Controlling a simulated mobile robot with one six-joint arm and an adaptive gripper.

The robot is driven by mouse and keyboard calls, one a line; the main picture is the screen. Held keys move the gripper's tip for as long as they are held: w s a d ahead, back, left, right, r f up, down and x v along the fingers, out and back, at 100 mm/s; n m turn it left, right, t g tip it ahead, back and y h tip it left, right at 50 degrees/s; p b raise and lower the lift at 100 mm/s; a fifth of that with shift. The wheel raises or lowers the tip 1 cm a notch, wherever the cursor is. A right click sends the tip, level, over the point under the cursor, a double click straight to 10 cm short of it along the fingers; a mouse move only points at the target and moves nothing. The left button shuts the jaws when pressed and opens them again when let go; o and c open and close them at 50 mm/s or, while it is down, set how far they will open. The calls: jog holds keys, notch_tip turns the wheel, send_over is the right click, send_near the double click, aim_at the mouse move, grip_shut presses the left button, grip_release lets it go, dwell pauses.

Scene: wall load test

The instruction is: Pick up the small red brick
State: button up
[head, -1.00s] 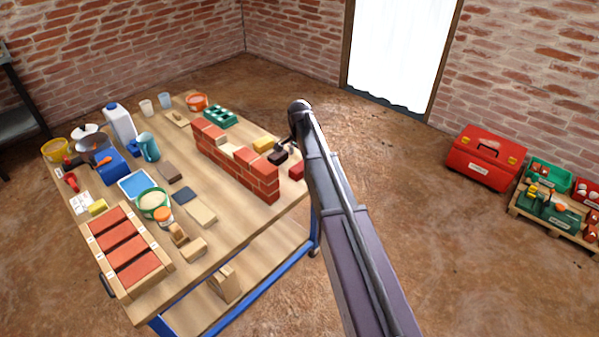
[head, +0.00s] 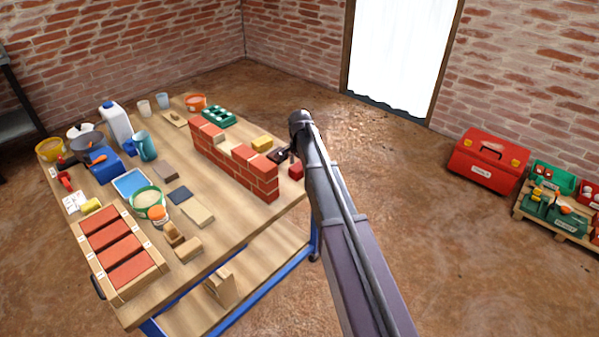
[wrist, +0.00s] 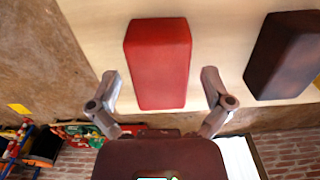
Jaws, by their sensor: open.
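The small red brick (wrist: 159,62) lies on the wooden table in the wrist view, between and ahead of my gripper's two fingers. It also shows in the head view (head: 296,172) near the table's right edge, beside the end of my arm. My gripper (wrist: 160,92) is open, with one finger on each side of the brick's near end and a gap on both sides. I cannot tell how far the fingertips are above the table. In the head view my arm hides most of the gripper.
A dark brown block (wrist: 285,55) lies right of the red brick in the wrist view. A small brick wall (head: 235,160) stands on the table (head: 225,235) left of my gripper, with a yellow block (head: 262,143) behind it. The table edge is close by.

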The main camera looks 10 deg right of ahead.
aim_at(300, 165)
jog(key=shift+c, duration=0.2)
jog(key=c, duration=1.2)
jog(key=shift+r, duration=0.15)
notch_tip(300, 165, up, 4)
jog(key=p, duration=0.4)
jog(key=s+d, duration=0.1)
jog(key=s, duration=0.4)
jog(key=s+d, duration=0.1)
jog(key=s, duration=0.4)
jog(key=s+d+p, duration=0.1)
jog(key=s, duration=0.4)
jog(key=shift+s+d+r, duration=0.2)
jog(key=shift+s+r, duration=0.15)
